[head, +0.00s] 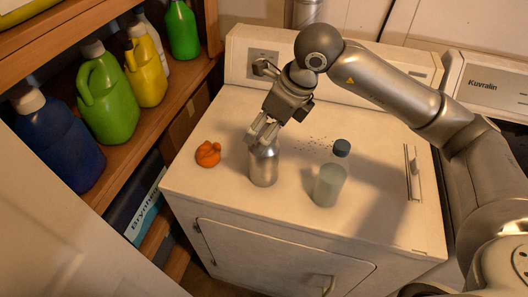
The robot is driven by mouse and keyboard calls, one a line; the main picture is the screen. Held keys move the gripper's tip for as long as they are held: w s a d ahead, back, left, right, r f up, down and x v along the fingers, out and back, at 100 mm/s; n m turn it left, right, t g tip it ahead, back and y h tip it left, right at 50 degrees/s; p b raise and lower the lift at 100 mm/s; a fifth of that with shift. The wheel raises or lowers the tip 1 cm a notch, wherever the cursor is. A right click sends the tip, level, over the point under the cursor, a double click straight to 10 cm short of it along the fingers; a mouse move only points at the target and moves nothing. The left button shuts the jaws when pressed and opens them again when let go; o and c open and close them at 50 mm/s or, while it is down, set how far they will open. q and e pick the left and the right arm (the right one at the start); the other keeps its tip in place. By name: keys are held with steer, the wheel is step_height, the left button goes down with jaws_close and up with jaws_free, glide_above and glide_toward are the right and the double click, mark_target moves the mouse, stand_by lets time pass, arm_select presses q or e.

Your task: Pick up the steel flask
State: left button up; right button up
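The steel flask (264,168) stands upright on top of the white dryer-like appliance (222,185). My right gripper (263,134) comes down from above at the flask's top, its fingertips at or around the neck. The fingers look slightly apart, but the flask's top is hidden behind them, so I cannot tell whether they grip it. My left gripper is not in view.
Dark specks (318,143) lie behind the bottle. Shelves (140,135) with several jugs stand at the left.

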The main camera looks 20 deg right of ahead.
steer(key=shift+x, duration=0.85)
steer(key=shift+a+f, duration=0.15)
steer(key=shift+f, duration=0.05)
steer(key=c, duration=1)
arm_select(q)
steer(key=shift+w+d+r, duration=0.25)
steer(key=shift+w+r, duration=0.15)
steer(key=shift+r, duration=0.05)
arm_select(e)
steer(key=shift+r, duration=0.1)
jaws_close()
